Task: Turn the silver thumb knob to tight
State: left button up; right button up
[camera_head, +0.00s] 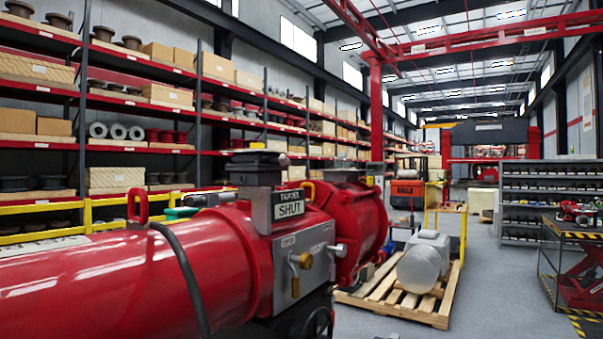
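A large red valve actuator (110,285) lies across the lower left, its cylinder running toward a ribbed red end (360,220). A grey panel (283,268) on its near side carries a brass-coloured knob (304,260). Neither of my grippers shows in the head view.
A dark handwheel (318,325) is below the panel, and a black hose (184,270) curves over the cylinder. A wooden pallet (432,318) with a grey motor (424,262) stands to the right. Floor (500,285) is clear beyond it, before a dark cart (545,270).

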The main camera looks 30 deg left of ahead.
aim_at(283, 160)
jog(key=i+l+u, duration=0.1)
jog(key=i, duration=0.35)
jog(key=i+l+u, duration=0.1)
jog(key=i, duration=0.3)
